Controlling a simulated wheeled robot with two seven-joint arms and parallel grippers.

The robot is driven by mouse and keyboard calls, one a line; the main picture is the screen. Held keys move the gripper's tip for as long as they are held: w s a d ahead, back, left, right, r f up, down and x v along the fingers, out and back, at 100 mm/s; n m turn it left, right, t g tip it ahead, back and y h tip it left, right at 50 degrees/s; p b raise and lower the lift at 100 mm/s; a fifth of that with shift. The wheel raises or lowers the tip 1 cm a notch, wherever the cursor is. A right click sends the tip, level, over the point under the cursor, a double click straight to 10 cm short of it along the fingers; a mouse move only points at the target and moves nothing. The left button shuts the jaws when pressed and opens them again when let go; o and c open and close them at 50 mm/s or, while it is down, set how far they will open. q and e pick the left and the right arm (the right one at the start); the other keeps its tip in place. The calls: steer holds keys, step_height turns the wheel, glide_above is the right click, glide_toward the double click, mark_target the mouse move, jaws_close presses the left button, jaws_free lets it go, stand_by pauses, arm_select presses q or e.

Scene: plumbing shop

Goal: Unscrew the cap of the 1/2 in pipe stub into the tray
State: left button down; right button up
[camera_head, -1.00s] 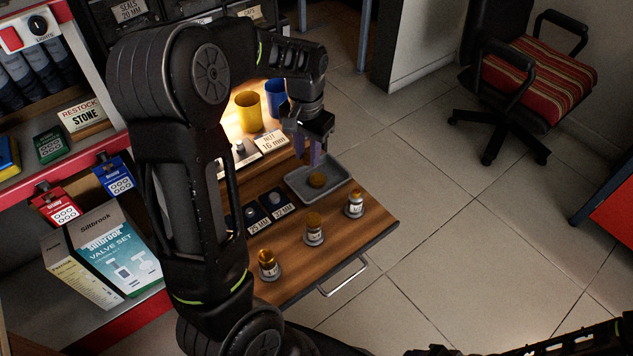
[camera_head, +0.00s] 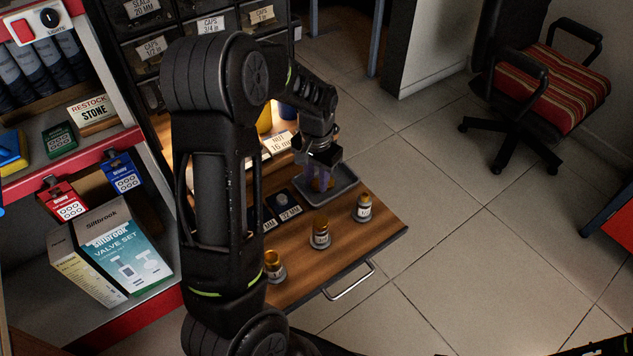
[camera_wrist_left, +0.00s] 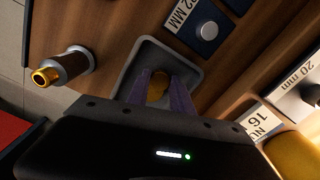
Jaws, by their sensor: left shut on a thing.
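The grey tray (camera_head: 346,187) lies on the wooden worktop. My left gripper (camera_head: 322,180) points down into it, its purple fingers shut on a brass cap (camera_wrist_left: 159,84). I cannot tell whether the cap rests on the tray floor or is slightly raised. Three upright pipe stubs with brass tops stand on round bases along the front of the worktop: a left one (camera_head: 273,265), a middle one (camera_head: 320,232) and a right one (camera_head: 363,208). Their size labels are too small to read. One stub (camera_wrist_left: 62,69) also shows beside the tray in the left wrist view.
Yellow (camera_head: 264,119) and blue (camera_head: 288,110) cups stand behind. A drawer handle (camera_head: 349,281) juts from the front edge. Shelves with boxes (camera_head: 118,245) are at left.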

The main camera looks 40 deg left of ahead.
mark_target(317, 183)
arm_select(q)
steer(key=shift+s+d+f, duration=0.1)
steer(key=shift+s+f, duration=0.2)
steer(key=shift+f, duration=0.35)
steer(key=c, duration=1.1)
jaws_free()
steer(key=shift+c, duration=0.2)
steer(key=shift+w+r, duration=0.15)
steer(key=shift+r, duration=0.35)
step_height(317, 183, up, 11)
steer(key=p, duration=0.2)
steer(key=shift+w, duration=0.15)
steer(key=shift+r, duration=0.1)
